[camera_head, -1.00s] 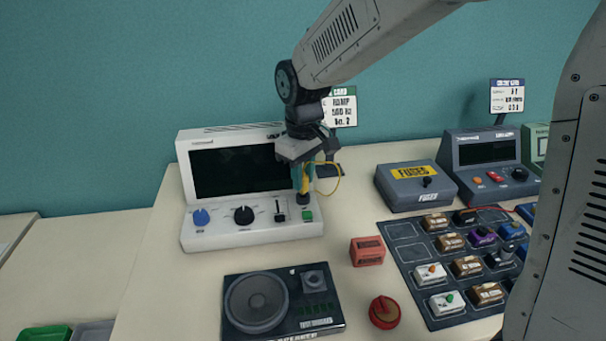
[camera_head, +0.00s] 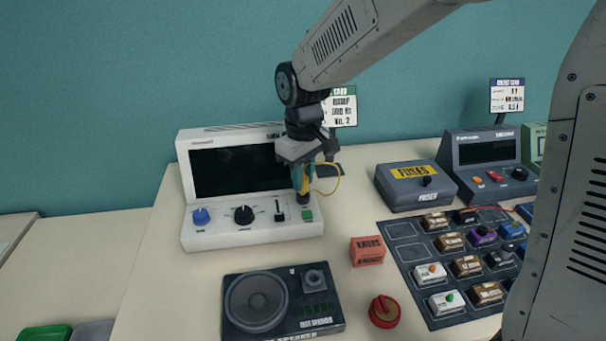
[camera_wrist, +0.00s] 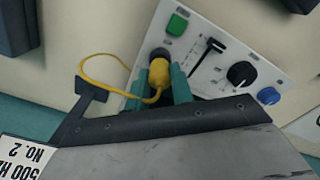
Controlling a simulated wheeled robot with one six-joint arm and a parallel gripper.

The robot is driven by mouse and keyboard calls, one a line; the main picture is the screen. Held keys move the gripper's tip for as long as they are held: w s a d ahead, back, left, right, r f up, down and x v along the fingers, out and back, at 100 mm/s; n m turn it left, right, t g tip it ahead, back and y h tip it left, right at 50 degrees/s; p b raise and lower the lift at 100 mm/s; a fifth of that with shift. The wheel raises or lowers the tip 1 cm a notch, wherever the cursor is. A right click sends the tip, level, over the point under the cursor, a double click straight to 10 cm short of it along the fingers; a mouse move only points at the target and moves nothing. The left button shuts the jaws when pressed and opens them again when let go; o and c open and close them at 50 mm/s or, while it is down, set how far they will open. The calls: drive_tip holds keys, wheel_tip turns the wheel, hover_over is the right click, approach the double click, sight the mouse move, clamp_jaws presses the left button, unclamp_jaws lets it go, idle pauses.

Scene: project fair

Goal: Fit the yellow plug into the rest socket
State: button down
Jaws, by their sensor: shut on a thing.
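My gripper (camera_head: 302,182) has teal fingers and is shut on the yellow plug (camera_head: 307,184), over the right part of the white console's front panel. The plug's end meets a dark round socket (camera_wrist: 159,53) next to the green button. How deep it sits in the socket cannot be told. No readable label shows whether this is the rest socket.
The white console (camera_head: 225,233) has a blue knob (camera_head: 201,217), a black knob (camera_head: 243,215), a slider and a green button (camera_head: 308,215) close to the gripper. A speaker unit (camera_head: 325,318), an orange block (camera_head: 367,250) and a red round thing (camera_head: 384,311) lie in front.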

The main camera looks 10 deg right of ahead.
drive_tip(key=shift+f, duration=0.7)
idle(0.5)
drive_tip(key=c, duration=0.7)
unclamp_jaws()
drive_tip(key=shift+o, duration=0.2)
drive_tip(key=shift+r, duration=0.1)
drive_tip(key=shift+r, duration=3.9)
